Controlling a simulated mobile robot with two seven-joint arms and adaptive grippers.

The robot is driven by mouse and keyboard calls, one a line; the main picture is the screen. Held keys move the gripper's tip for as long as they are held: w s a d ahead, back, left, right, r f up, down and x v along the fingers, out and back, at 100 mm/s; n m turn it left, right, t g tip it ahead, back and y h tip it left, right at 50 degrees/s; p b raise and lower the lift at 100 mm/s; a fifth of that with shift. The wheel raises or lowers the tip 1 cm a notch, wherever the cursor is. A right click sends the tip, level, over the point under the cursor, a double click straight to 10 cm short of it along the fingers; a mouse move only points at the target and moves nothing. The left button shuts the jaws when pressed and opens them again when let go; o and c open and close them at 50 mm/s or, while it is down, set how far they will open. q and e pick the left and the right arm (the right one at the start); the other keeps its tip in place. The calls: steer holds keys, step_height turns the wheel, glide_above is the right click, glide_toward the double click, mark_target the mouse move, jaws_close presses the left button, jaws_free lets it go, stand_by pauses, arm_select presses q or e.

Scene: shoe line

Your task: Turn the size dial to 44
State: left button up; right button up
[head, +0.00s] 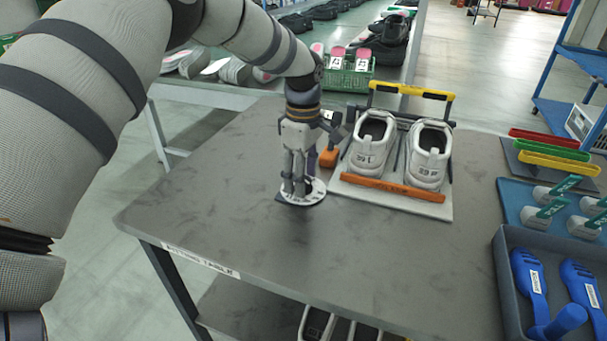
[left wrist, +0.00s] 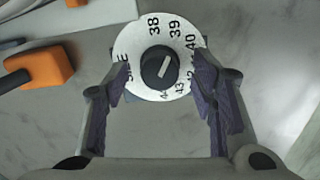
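The size dial (head: 315,197) is a white disc on the grey table under my left gripper. The left wrist view shows its disc (left wrist: 128,45) with printed numbers including 38, 39, 40, 43 and 44, and a black knob (left wrist: 158,70) in the middle. A white line on the knob slants from upper right to lower left; I cannot tell which end is the pointer. My left gripper (head: 297,190) points down, its fingers (left wrist: 161,80) open on either side of the knob with gaps visible. The fingers hide some of the disc's print. My right gripper is not in view.
A tray (head: 497,245) holds blue tools. The table's front is clear.

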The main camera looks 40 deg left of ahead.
arm_select(q)
steer(key=c, duration=1)
steer(key=shift+c, duration=0.2)
